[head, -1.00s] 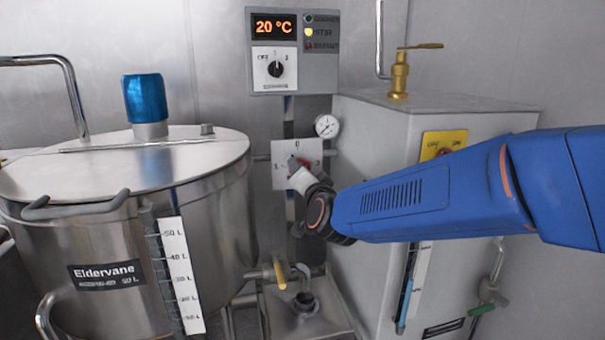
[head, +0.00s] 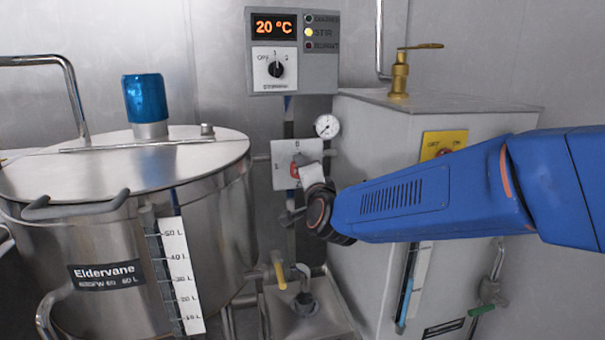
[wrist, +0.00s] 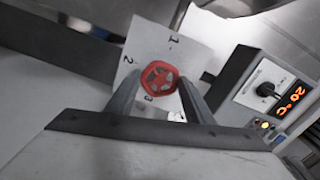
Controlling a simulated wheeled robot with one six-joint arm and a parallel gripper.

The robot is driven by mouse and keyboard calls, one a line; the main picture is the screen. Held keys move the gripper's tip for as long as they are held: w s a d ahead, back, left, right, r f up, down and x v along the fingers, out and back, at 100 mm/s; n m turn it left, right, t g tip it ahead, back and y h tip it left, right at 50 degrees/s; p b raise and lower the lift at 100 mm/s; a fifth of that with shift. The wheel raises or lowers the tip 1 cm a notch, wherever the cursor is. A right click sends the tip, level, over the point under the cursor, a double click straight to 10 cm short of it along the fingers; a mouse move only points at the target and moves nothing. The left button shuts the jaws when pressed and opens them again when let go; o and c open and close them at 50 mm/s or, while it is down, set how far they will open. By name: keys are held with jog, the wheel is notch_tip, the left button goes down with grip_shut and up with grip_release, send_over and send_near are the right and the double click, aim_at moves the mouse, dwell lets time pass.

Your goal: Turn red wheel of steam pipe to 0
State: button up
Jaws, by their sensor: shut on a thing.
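The red wheel (wrist: 159,79) sits on a pale dial plate (wrist: 146,52) in the wrist view, where the marks 1, 2 and 3 can be read. In the head view the red wheel (head: 296,168) shows in part on the dial plate (head: 283,151), with 0 at its top and 1 at its left. My gripper (wrist: 157,92) is shut on the wheel, with one finger on each side of it. In the head view my gripper (head: 303,172) comes in from the right and hides part of the wheel and plate. Which mark the wheel points to cannot be told.
A steel kettle (head: 222,220) stands at the left. A control box (head: 293,80) showing 20 °C is above the dial plate. A round gauge (head: 327,126) is just right of the plate. A grey cabinet (head: 370,255) is at the right, and a drain tray (head: 325,322) is below.

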dwell(0.3)
jog(key=o, duration=1)
jog(key=shift+o, duration=0.2)
jog(key=v, duration=1.7)
jog(key=shift+s, duration=0.2)
jog(key=shift+d, duration=0.15)
jog(key=s+d+f+n+g+h, duration=0.1)
jog(key=s+d+f+n+g, duration=0.3)
jog(key=d, duration=0.5)
jog(key=s+d+f+n+g+h, duration=0.2)
jog(key=s+d+f+n+g, duration=0.2)
jog(key=s+d+f, duration=0.4)
jog(key=s+d+f+n+g+h, duration=0.2)
jog(key=s+d+f+n+g, duration=0.2)
jog(key=s+d, duration=0.5)
notch_tip(320, 180, down, 3)
jog(key=shift+d+r+g, duration=0.2)
jog(key=shift+d+g, duration=0.1)
jog(key=shift+d, duration=0.4)
